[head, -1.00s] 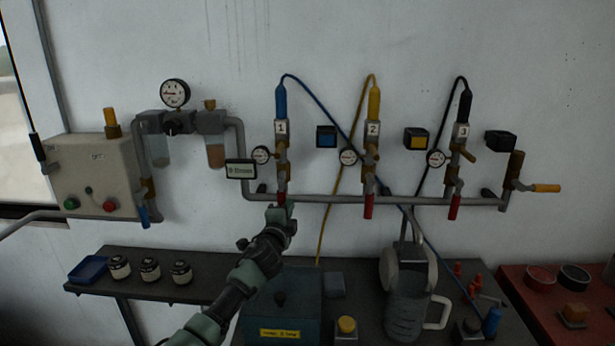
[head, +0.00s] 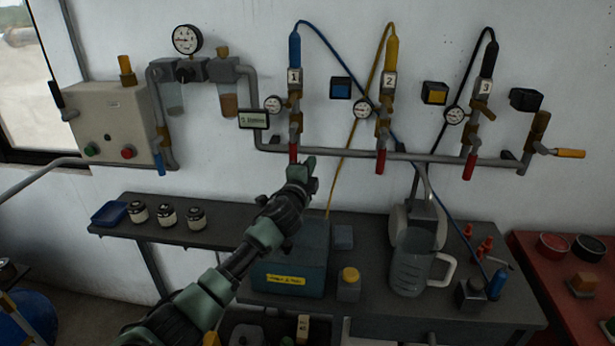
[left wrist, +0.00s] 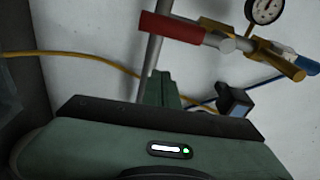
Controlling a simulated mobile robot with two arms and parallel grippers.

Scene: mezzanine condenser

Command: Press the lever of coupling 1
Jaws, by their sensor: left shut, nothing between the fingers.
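Coupling 1 (head: 294,77) is the left one of the three numbered couplings on the wall, with a blue hose end (head: 295,48) upright in its top. I cannot tell which part is the lever. My left gripper (head: 306,164) is shut and empty, just right of and below the red sleeve in the head view. In the left wrist view the shut fingers (left wrist: 161,88) are below the red sleeve (left wrist: 170,28), apparently apart from it. My right gripper is not in view.
A grey pipe (head: 340,155) runs along the wall to coupling 2 (head: 389,80) and coupling 3 (head: 485,87). A gauge (head: 273,104) sits left of coupling 1. Below are a teal box (head: 290,262), a clear jug (head: 409,270) and small jars (head: 167,215) on the bench.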

